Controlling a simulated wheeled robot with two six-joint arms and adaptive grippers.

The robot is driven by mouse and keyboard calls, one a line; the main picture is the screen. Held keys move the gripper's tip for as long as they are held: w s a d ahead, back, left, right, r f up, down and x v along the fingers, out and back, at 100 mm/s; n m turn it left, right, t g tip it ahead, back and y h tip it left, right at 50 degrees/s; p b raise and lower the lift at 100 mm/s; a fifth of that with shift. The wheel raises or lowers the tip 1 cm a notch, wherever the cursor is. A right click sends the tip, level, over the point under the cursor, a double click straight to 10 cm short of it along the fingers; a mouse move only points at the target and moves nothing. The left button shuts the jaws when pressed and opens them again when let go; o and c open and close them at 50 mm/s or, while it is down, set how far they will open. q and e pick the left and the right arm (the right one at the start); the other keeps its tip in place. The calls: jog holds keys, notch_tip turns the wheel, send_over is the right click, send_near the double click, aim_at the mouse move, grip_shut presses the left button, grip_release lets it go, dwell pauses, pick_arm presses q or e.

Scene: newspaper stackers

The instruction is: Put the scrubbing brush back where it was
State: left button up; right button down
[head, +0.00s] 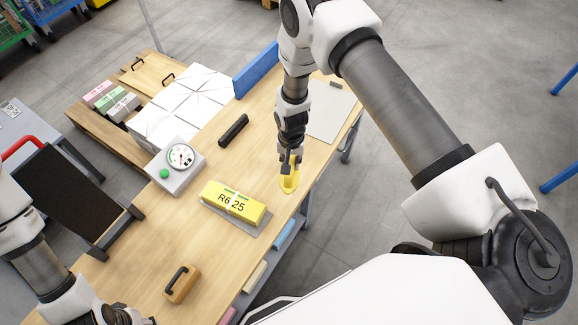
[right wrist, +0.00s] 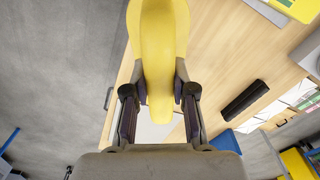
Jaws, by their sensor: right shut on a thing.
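The yellow scrubbing brush (head: 289,184) is at the table's right edge in the head view. My right gripper (head: 290,160) is shut on its upper part from above. In the right wrist view the brush (right wrist: 158,50) is a long yellow body between the two fingers of the gripper (right wrist: 160,100). I cannot tell whether its lower end touches the wooden table (head: 225,270); its bristles are not clear. My left gripper (head: 125,316) is at the bottom left edge, partly cut off, and its fingers are not clear.
A yellow bundle marked R6 25 (head: 233,200) lies on a grey plate left of the brush. A dial scale (head: 178,165), a black bar (head: 233,128), a wooden block with a black handle (head: 181,284), white stacks (head: 185,105) and a grey sheet (head: 328,112) are nearby.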

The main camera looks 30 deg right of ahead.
pick_arm(q)
notch_tip(320, 180, up, 9)
jog(key=p, duration=0.6)
pick_arm(e)
jog(key=s+d+f+m, duration=0.4)
jog(key=s+f+m, duration=0.15)
jog(key=s, duration=0.55)
pick_arm(q)
notch_tip(320, 180, down, 23)
jog(key=b, duration=2.2)
jog(key=shift+b, duration=0.3)
notch_tip(320, 180, down, 3)
jog(key=b, duration=0.3)
pick_arm(e)
jog(key=w+f, duration=0.2)
jog(key=w, duration=0.3)
jog(key=w+f, duration=0.2)
jog(key=w, duration=0.3)
jog(key=w+f, duration=0.2)
jog(key=w, duration=0.4)
jog(key=shift+a+f, duration=0.1)
jog(key=shift+a, duration=0.3)
pick_arm(q)
jog(key=shift+w+r, duration=0.1)
jog(key=shift+r, duration=0.1)
